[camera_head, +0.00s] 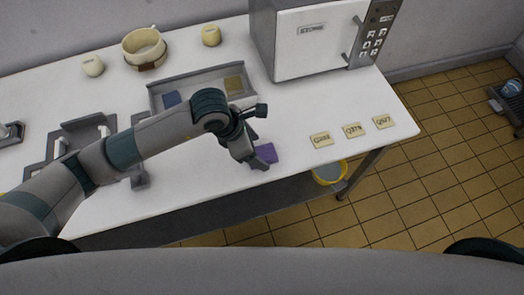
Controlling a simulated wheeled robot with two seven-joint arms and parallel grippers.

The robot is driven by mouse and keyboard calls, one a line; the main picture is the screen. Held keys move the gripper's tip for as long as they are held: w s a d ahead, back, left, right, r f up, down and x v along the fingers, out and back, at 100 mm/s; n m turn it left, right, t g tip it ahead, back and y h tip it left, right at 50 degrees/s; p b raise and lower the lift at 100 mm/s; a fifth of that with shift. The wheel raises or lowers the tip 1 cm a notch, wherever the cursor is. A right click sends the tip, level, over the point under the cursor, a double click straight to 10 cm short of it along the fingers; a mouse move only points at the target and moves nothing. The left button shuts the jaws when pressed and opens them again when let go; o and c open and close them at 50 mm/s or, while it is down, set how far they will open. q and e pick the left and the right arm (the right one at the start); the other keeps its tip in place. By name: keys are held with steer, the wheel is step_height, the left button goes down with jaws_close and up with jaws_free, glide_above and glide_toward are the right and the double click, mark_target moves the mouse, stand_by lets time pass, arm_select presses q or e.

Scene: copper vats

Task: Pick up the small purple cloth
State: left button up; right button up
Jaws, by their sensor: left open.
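The small purple cloth (267,153) lies flat on the white table near its front edge. My left arm comes in from the left, and my left gripper (262,150) is low over the table at the cloth. Its fingers are apart and cover part of the cloth's left side. I cannot tell whether a finger touches the cloth. My right gripper is not in view.
A shallow tray (205,75) with a blue cloth (171,99) and a tan cloth (234,84) lies behind my gripper. A microwave (318,45) stands at the back right. Several tan labelled cards (352,130) lie at the right. A yellow bucket (329,172) stands below.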

arm_select(q)
steer(key=shift+x, duration=1)
steer(key=c, duration=1.1)
